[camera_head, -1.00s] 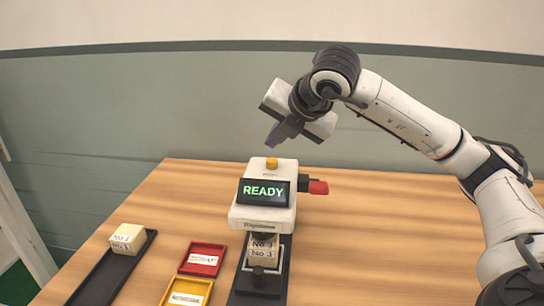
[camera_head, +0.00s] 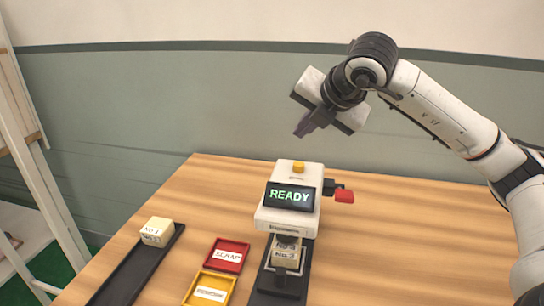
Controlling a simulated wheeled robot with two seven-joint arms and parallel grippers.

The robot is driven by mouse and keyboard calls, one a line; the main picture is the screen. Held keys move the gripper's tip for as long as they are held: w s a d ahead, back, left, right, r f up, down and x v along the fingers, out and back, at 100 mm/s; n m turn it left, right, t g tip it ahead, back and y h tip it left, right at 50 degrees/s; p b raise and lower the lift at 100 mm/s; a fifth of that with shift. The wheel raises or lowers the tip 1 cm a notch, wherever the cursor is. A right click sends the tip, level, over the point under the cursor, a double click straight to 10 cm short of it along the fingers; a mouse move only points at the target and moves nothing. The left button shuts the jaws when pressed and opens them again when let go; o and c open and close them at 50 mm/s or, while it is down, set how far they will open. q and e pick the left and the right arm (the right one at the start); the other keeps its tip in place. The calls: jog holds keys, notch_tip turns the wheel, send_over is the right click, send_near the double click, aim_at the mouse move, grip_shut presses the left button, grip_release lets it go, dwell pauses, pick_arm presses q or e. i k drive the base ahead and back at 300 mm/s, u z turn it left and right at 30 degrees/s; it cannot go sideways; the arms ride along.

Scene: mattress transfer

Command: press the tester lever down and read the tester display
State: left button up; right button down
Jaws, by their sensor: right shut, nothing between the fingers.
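The tester (camera_head: 287,218) stands on the wooden table, a white body with a yellow knob (camera_head: 298,167) on top. Its dark display (camera_head: 290,195) reads "READY" in green. The lever (camera_head: 344,196) sticks out of the tester's right side with a red end. A pale block marked No 3 (camera_head: 286,255) sits in the tester under its head. My right gripper (camera_head: 302,132) is shut and empty, in the air above the tester and the lever, touching neither. My left gripper is not in view.
A black tray (camera_head: 128,275) at the left holds a pale block marked No 1 (camera_head: 157,231). A red tray labelled SCRAP (camera_head: 229,255) and a yellow tray (camera_head: 210,290) lie between it and the tester. The table right of the tester is clear. A white shelf (camera_head: 30,160) stands at far left.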

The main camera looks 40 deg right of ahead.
aim_at(342, 195)
jog(key=k, duration=1.5)
